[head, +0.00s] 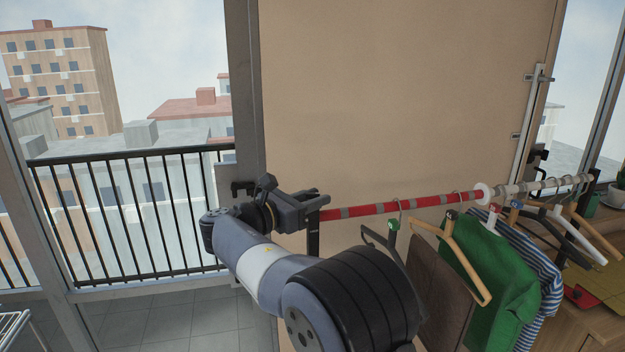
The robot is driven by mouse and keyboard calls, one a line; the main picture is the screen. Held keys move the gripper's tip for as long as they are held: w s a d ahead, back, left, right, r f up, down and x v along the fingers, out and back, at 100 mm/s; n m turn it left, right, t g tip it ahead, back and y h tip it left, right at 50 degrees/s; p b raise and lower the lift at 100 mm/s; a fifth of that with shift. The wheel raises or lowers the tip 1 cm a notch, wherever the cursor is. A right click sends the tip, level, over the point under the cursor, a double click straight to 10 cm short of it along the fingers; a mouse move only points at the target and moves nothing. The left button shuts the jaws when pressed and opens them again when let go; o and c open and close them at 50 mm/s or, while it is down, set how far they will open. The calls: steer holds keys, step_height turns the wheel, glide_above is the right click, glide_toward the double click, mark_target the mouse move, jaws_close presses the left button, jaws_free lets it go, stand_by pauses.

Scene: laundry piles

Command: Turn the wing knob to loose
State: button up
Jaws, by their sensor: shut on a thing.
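My gripper (312,203) is at the left end of the red and grey striped rail (390,207), beside the top of a black post (313,238). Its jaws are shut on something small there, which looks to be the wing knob. The knob itself is hidden by the jaws, so its angle cannot be told. A white round collar (483,194) sits farther right on the rail, where the red part meets the white part.
Hangers (382,240) hang from the rail close to the right of my arm. A green garment (495,268) and a striped one (540,262) hang farther right. A tan panel (400,100) stands behind. A balcony railing (130,205) is at left.

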steer(key=shift+m+g+h+p, duration=0.8)
steer(key=shift+m+g, duration=0.1)
steer(key=shift+g, duration=0.3)
steer(key=o, duration=0.9)
steer(key=shift+o, duration=0.2)
steer(key=b+v, duration=0.2)
steer(key=v, duration=0.8)
steer(key=shift+a, duration=0.35)
steer(key=shift+s, duration=0.15)
